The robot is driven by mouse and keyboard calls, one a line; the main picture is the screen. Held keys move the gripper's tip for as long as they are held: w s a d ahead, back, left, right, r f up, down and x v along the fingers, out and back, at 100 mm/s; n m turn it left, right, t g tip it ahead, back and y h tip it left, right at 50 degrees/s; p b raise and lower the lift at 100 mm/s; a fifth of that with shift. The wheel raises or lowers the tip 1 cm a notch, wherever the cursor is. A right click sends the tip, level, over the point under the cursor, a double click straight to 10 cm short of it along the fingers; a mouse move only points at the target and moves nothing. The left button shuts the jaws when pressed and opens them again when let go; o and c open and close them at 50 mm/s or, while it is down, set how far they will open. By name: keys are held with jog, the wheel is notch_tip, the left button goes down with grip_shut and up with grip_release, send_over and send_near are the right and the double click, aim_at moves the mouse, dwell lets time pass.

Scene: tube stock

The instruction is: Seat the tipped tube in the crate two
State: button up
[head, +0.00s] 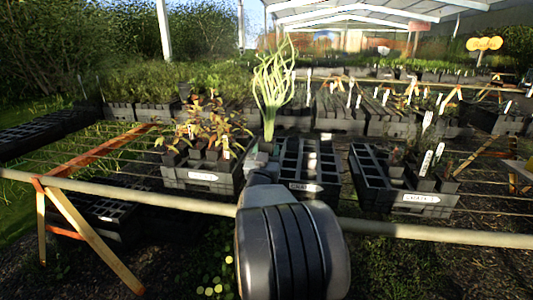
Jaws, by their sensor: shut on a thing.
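My gripper (263,160) is shut on a tube with a tall, pale green, grassy plant (271,85). The plant stands upright above the jaws. My arm and the jaws hide most of the tube, and I cannot see its lower end. The gripper is at the left edge of the middle crate (314,188), a dark crate with a white label that I cannot read surely. Several of this crate's cells look empty. I cannot tell whether the tube is above the crate or beside it.
A crate of reddish leafy plants (203,177) stands close on the left. A labelled crate (420,199) with several tubes and empty cells stands on the right. A pale rail (430,233) runs across the front. Crowded plant crates fill the back.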

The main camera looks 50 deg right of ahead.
jog(key=shift+f+b, duration=1.65)
jog(key=o, duration=1.1)
jog(key=shift+f, duration=0.1)
jog(key=shift+c, duration=0.2)
